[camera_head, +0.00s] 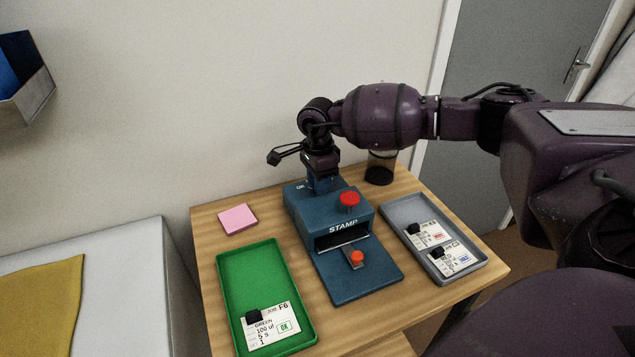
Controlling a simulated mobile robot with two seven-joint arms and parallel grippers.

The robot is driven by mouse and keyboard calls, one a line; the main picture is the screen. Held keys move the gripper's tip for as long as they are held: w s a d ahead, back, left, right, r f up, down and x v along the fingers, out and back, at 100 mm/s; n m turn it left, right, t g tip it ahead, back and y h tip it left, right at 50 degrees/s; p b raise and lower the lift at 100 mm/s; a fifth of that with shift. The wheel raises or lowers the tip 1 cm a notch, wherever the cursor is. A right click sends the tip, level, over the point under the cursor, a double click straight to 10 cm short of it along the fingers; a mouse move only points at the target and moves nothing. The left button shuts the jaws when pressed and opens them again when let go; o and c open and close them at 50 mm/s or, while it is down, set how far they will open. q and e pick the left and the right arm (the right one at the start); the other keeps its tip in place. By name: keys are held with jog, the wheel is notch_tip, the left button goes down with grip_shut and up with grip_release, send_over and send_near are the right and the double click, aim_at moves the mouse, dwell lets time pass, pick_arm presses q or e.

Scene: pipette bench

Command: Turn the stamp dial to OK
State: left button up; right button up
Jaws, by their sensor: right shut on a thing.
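The blue stamp machine (352,278), marked STAMP, stands in the middle of the wooden table. It has a red button (349,199) on top and a small orange-red knob (357,258) in front of its slot. My right gripper (319,181) reaches down at the back left of the machine's top. It is shut on the stamp dial there, which it mostly hides. Small white lettering, seemingly OK (300,187), shows just left of the gripper. I cannot tell which way the dial points. My left gripper is not in view.
A green tray (232,305) at the left holds a card stamped OK. A grey tray (398,213) at the right holds two cards with black clips. A pink pad (237,219) lies at the back left. A dark cup (380,173) stands behind, close under my right arm.

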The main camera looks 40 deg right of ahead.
jog(key=shift+n, duration=0.8)
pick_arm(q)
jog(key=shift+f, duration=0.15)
pick_arm(e)
jog(key=o, duration=0.8)
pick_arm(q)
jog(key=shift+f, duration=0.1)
pick_arm(e)
jog(key=shift+o, duration=0.6)
jog(key=r+p, duration=0.1)
jog(key=r, duration=0.1)
jog(key=r+p, duration=0.1)
jog(key=r, duration=0.2)
jog(key=r+p, duration=0.1)
jog(key=r, duration=0.2)
jog(key=shift+w+r, duration=0.15)
jog(key=shift+w, duration=0.1)
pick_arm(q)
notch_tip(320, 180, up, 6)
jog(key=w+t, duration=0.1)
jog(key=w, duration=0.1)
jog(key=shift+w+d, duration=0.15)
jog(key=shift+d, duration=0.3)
